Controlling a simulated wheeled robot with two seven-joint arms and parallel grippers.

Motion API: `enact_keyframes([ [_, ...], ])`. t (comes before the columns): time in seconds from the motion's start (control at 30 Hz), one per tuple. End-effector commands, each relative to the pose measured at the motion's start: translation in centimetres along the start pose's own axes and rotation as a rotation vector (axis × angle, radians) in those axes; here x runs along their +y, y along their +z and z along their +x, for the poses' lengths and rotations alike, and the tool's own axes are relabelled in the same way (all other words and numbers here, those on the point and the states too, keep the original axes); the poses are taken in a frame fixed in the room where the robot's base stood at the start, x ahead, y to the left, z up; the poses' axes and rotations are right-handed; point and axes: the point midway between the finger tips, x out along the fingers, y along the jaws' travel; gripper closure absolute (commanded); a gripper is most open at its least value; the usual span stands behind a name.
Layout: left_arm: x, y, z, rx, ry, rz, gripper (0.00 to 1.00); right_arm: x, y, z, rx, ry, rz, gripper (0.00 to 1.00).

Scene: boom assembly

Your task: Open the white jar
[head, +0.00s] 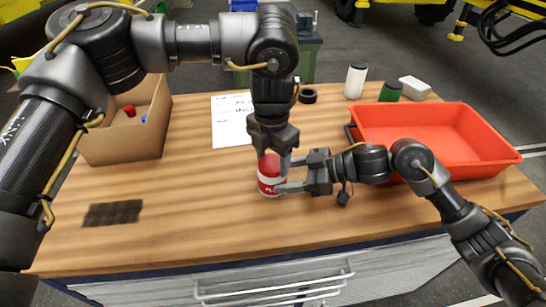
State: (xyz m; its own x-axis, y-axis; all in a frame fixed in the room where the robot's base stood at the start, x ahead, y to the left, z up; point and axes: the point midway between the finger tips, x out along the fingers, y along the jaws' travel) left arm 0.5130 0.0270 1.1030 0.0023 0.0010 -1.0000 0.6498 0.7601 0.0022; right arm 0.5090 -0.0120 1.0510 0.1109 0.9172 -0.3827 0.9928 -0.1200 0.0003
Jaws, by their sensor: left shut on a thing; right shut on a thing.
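A white jar with a dark lid (355,82) stands upright at the back of the table, apart from both grippers. A red jar with a pale band (268,183) stands upright near the middle of the table. My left gripper (274,153) comes down from above and is shut on the top of the red jar, partly hiding it. My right gripper (283,176) reaches in from the right and is shut on the side of the red jar. No gripper touches the white jar.
A red-orange tray (486,125) takes up the right of the table. A green jar (390,92) and a white box (414,88) stand behind it. A cardboard box (125,148), paper sheet (230,130), black ring (307,96) and dark mat (112,213) lie around. The front middle is clear.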

Motion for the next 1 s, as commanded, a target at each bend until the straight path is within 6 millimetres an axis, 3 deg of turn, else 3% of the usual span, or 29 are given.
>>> enact_keyframes([
  [1.0,-0.21,0.04,-0.2,0.006,-0.005,-2.532,0.71,-0.16,0.11,0.1,-0.002,-0.004,0.0,1.0],
])
